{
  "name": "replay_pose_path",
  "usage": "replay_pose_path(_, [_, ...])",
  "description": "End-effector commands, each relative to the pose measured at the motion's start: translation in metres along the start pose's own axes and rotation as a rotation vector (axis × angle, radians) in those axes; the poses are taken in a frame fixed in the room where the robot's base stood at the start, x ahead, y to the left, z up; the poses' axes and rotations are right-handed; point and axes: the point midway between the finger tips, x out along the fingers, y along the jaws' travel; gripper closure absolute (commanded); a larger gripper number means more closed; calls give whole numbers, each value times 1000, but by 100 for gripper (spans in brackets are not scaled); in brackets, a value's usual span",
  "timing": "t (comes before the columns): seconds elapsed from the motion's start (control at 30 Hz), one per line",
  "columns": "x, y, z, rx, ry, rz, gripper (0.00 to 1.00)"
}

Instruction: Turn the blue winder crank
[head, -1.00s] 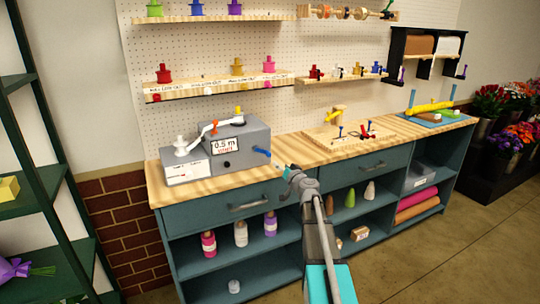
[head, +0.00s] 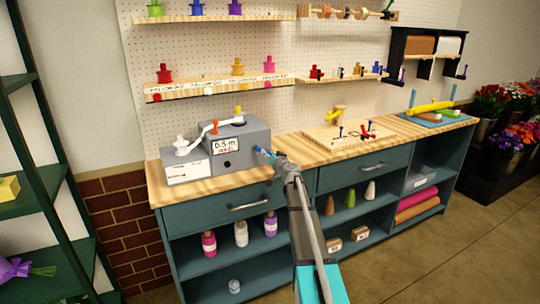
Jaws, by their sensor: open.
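The grey winder (head: 228,150) stands on the left part of the wooden counter, with a display reading 0.5 m. Its blue crank (head: 262,151) sticks out at the right side of the housing and is partly hidden behind my gripper. My gripper (head: 272,157) is open, with its tips at the crank handle's end. I cannot tell whether the fingers touch the handle or sit around it.
The wooden counter (head: 290,152) is clear just right of the winder. A wooden board with small pegs (head: 347,134) lies farther right. A pegboard shelf with coloured spools (head: 218,86) hangs above. The cabinet below has drawers and open shelves with bottles.

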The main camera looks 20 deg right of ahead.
Motion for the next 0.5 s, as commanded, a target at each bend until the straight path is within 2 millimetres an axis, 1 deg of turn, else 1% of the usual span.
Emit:
replay_pose_path(0.27, [0,0,0,0,0,0,33])
replay_pose_path(0.3, [0,0,0,0,0,0,41])
replay_pose_path(0.37, [0,0,0,0,0,0,52])
replay_pose_path(0.5, [0,0,0,0,0,0,78])
